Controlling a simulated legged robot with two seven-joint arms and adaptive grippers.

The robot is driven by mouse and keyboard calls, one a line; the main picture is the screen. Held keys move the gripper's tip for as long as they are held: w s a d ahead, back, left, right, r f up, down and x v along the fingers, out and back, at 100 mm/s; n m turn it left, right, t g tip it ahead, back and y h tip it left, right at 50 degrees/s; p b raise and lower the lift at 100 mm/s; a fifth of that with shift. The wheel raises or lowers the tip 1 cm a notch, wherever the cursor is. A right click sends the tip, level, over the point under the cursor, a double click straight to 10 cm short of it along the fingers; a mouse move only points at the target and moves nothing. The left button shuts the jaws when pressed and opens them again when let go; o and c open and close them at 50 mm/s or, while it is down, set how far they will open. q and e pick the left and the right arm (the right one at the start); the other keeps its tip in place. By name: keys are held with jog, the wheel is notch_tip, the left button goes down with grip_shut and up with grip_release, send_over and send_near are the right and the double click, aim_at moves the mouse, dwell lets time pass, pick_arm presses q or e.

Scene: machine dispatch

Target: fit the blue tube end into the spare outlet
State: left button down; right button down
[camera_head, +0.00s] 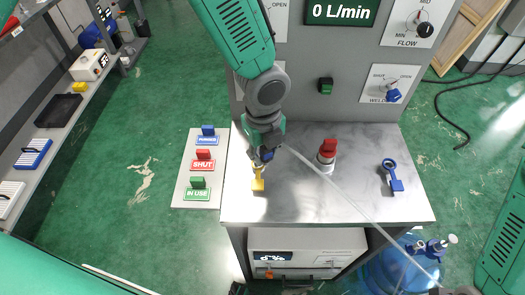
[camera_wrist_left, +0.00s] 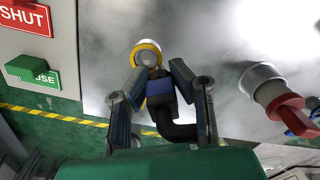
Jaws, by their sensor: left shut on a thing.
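My left gripper (camera_head: 264,156) is at the left part of the metal bench top. In the left wrist view its two fingers (camera_wrist_left: 160,92) are closed on the tube end (camera_wrist_left: 160,90), a dark bent piece with a blue band. A white outlet with a yellow ring (camera_wrist_left: 147,52) is just beyond the tube end; whether they touch or are joined I cannot tell. In the head view a yellow part (camera_head: 258,180) shows below the gripper, which hides most of this outlet. A pale tube (camera_head: 345,193) runs from near the gripper to the lower right. My right gripper is not seen.
An outlet with a red handle (camera_head: 327,151) stands mid-bench; a blue ring-shaped handle (camera_head: 391,174) is at right. A sign board (camera_head: 203,168) adjoins the bench's left. A grey panel (camera_head: 345,50) rises behind. A blue bottle (camera_head: 395,270) is below right.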

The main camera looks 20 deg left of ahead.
pick_arm(q)
jog(key=shift+a, duration=1)
jog(key=shift+d, duration=0.25)
jog(key=shift+a, duration=0.35)
jog(key=shift+a+p, duration=0.1)
jog(key=shift+p, duration=0.25)
jog(key=shift+d, duration=0.6)
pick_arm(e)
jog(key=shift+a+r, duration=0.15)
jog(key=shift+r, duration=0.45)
